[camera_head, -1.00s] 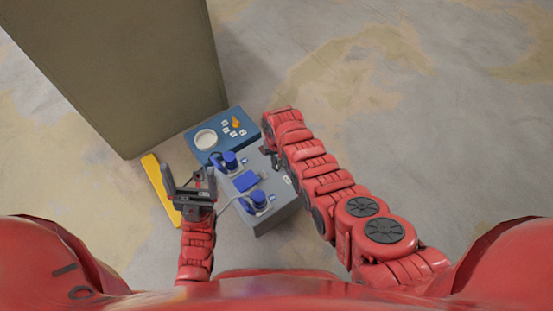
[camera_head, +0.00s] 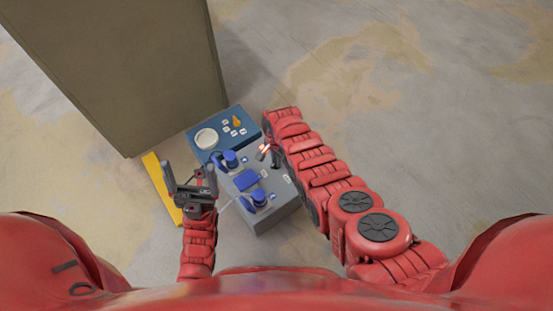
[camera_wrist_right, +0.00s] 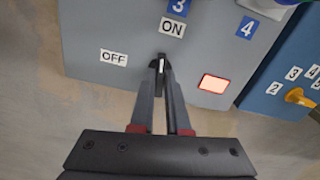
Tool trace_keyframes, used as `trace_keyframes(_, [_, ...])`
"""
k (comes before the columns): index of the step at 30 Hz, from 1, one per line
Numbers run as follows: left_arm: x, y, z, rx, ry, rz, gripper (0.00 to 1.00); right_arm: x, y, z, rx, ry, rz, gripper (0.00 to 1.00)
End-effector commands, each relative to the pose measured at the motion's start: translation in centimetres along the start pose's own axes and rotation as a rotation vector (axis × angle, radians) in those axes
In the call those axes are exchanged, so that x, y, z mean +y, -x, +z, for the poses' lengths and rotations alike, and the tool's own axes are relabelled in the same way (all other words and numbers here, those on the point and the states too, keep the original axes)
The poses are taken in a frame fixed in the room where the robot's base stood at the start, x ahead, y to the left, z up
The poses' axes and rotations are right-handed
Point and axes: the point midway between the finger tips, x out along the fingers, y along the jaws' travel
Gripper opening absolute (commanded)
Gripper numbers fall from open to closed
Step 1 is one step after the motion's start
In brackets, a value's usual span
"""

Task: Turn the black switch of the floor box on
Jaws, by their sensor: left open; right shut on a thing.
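The floor box (camera_head: 285,205) is grey, with blue plugs on its top. In the right wrist view its side (camera_wrist_right: 110,30) carries an OFF label (camera_wrist_right: 114,58) and an ON label (camera_wrist_right: 172,27). The black switch (camera_wrist_right: 161,62) sits between and below the labels, its white mark pointing up toward ON. My right gripper (camera_wrist_right: 160,75) is shut on the switch; in the head view it is at the box's right side (camera_head: 275,158). A lamp (camera_wrist_right: 214,84) beside the switch glows red-white. My left gripper (camera_head: 190,180) is open and empty, left of the box.
A blue panel box (camera_head: 222,130) with a white round socket and an orange knob adjoins the grey box. A large tan block (camera_head: 130,70) stands behind at left. A yellow bar (camera_head: 162,190) lies on the floor. Floor at right is clear.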

Motion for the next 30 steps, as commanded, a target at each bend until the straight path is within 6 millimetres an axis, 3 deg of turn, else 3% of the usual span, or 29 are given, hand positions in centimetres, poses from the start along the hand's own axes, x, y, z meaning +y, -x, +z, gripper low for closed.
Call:
trace_keyframes(12, [-0.02,-0.13,0.02,-0.002,0.001,-0.002,0.85,-0.17,0.15,-0.14,0.003,-0.170,-0.005,0.00])
trace_keyframes(28, [-0.02,-0.14,0.02,-0.002,0.001,-0.002,0.85,-0.15,0.13,-0.16,0.003,-0.190,-0.005,0.00])
trace_keyframes(29, [-0.02,-0.13,0.02,-0.002,0.001,-0.002,0.85,-0.15,0.13,-0.16,0.003,-0.190,-0.005,0.19])
trace_keyframes(30, [-0.02,-0.13,0.02,-0.002,0.001,-0.002,0.85,-0.14,0.12,-0.15,0.003,-0.190,-0.005,0.26])
